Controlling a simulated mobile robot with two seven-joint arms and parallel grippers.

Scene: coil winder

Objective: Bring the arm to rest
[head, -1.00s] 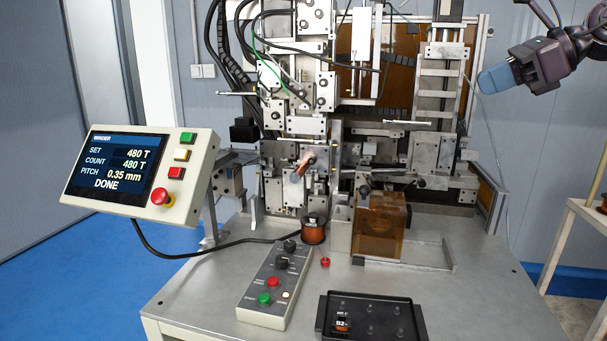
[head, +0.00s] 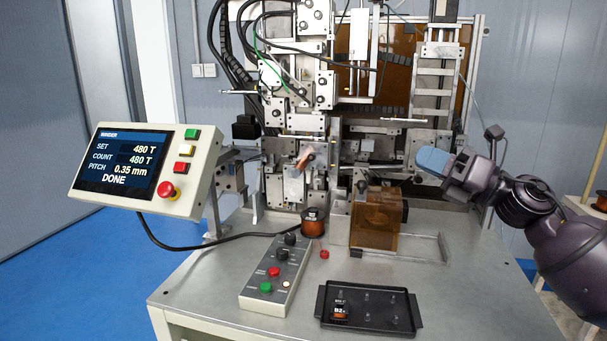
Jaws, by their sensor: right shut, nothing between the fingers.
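My right gripper (head: 432,161) has blue fingertips, pressed together and empty. It is raised at the right of the coil winder (head: 295,95), above and to the right of the amber box. My right arm comes in from the lower right edge. My left gripper is out of view. The winder's screen (head: 123,160) reads SET 480 T, COUNT 480 T, PITCH 0.35 mm and DONE. A copper-coloured coil (head: 305,159) sits on the winder's middle part.
A wire spool (head: 313,223) and an amber box (head: 376,221) stand on the grey table (head: 215,272). A button box (head: 262,302) lies in front. A black tray (head: 400,292) holds a small part marked B2 (head: 340,310). The table's right front is clear.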

